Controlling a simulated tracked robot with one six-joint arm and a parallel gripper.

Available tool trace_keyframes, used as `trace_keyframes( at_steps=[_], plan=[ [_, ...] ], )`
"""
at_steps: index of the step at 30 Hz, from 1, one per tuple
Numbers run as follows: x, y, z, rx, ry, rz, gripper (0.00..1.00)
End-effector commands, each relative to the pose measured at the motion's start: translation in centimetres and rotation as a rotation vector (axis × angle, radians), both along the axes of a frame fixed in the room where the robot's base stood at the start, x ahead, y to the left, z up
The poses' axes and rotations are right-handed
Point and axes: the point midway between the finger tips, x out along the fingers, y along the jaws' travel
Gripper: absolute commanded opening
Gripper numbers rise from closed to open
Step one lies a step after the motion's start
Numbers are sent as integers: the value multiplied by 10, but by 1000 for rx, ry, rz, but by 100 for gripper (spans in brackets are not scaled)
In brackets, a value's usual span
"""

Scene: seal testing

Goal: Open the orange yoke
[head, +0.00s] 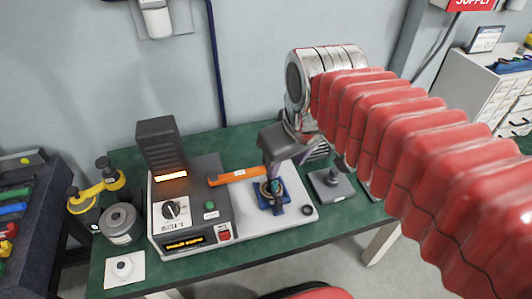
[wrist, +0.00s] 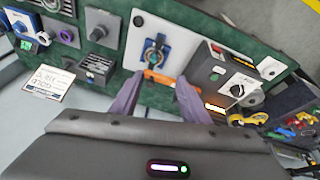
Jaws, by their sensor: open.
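The orange yoke (head: 238,176) is a bar that runs from the grey machine toward the blue fixture (head: 263,203) on the white base plate. In the wrist view the yoke (wrist: 158,77) lies across the gap between my fingertips. My gripper (head: 278,182) is open and reaches down over the plate at the yoke's right end. It also shows in the wrist view (wrist: 160,82), with one finger on each side. I cannot tell whether a finger touches the yoke. The blue fixture (wrist: 150,58) holds a round teal and dark part. My finger hides some of it in the head view.
The grey machine (head: 190,215) has a dial, a green button, a red switch and a lit display. Left of it stand a grey cylinder (head: 120,222) and a yellow tool (head: 97,190). A grey block (head: 331,186) stands right of the plate. The green bench top is clear behind.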

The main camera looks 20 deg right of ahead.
Motion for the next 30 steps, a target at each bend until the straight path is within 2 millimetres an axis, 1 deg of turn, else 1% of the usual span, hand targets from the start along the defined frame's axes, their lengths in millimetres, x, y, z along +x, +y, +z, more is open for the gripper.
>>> trace_keyframes(
  at_steps=[1, 9, 18, 21, 25, 30],
  plan=[
    [9, 0, 4, -12, 24, 32, 42],
    [53, -1, 24, -66, 148, 222, 42],
    [104, -1, 33, -97, 278, 438, 42],
    [117, -1, 33, -101, 314, 499, 42],
    [128, -2, 33, -102, 342, 549, 42],
    [131, -2, 33, -104, 350, 568, 42]
  ],
)
